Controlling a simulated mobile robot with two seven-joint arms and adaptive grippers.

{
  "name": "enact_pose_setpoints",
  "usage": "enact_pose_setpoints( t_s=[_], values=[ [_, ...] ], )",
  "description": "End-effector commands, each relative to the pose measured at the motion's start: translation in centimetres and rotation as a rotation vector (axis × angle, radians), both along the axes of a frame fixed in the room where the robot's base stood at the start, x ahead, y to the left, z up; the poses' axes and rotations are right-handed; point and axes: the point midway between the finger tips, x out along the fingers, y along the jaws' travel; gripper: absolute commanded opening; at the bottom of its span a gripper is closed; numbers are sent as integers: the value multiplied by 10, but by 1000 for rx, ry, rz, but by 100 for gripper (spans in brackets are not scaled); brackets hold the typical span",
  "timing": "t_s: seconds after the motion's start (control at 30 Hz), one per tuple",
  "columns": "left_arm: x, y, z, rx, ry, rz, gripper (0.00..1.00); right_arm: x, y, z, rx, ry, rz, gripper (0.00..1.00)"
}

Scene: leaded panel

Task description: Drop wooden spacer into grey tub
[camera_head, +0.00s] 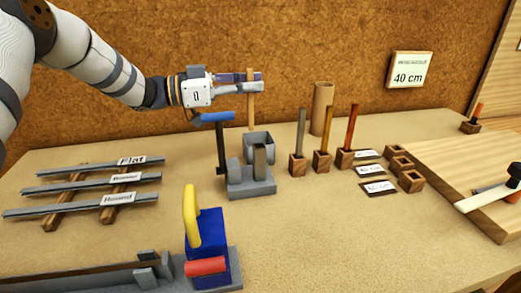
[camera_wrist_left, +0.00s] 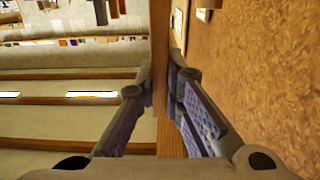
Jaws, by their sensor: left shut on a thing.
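The wooden spacer (camera_head: 250,112) is a thin, light-brown strip held upright. My left gripper (camera_head: 253,83) is shut on its upper part. The spacer also shows between the fingers in the left wrist view (camera_wrist_left: 161,50). Its lower end is close to the back rim of the grey tub (camera_head: 258,141); I cannot tell whether it is over the opening or behind it. The tub stands on the table, partly hidden by a grey bench tool in front. My right gripper is not in view.
A blue-handled lever tool (camera_head: 220,140) stands just left of the tub. A cardboard tube (camera_head: 322,108) and several coloured rods in wooden blocks (camera_head: 322,160) stand to the right. Labelled lead strips (camera_head: 85,180) lie at left. A blue and yellow tool (camera_head: 206,235) is in front.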

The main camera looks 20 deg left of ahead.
Motion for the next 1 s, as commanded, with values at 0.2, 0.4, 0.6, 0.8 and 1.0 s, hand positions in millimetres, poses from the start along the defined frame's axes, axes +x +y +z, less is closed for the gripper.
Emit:
enact_pose_setpoints(
  t_s=[0.2,0.4,0.6,0.8,1.0],
  values=[
    [2,0,-36,-1,10,1,0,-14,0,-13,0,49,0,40],
    [1,0,-38,1,2,1,0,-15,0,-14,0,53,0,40],
    [1,0,-36,0,1,2,18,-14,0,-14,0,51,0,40],
    [1,0,-37,0,1,2,33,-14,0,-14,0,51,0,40],
    [-2,4,-36,0,1,2,33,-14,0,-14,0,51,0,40]
  ],
)
